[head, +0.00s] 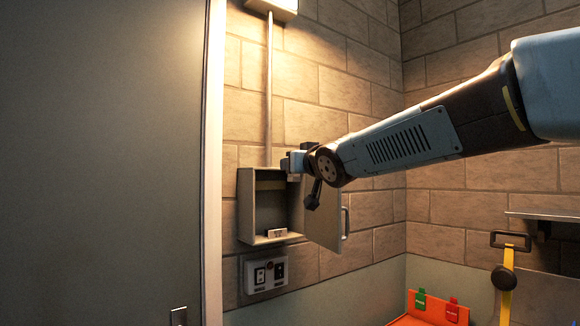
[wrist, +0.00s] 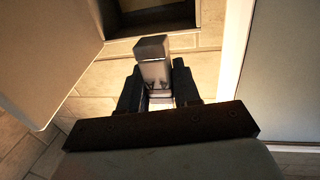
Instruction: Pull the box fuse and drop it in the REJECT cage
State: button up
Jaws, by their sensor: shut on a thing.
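The open grey fuse box (head: 245,205) is on the brick wall, its door (head: 325,222) swung out to the right. My gripper (head: 290,163) is at the box's upper right, in front of the opening. In the wrist view my gripper (wrist: 158,76) is shut on a pale grey block-shaped fuse (wrist: 152,50), which sticks out past the fingertips. The box's dark opening (wrist: 150,18) shows beyond the fuse, apart from it in the picture. I cannot make out the fuse in the head view. No cage marked REJECT can be made out.
A switch plate (head: 266,274) is below the box, and a conduit (head: 268,90) runs up to a lamp. A large grey panel (head: 100,160) fills the left. An orange container (head: 437,308) with green and red tags is at lower right, near a yellow-strapped item (head: 508,268).

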jog(key=d+v, duration=0.1)
jog(key=v, duration=0.8)
jog(key=shift+w+d, duration=0.35)
dwell(0.3)
dwell(0.4)
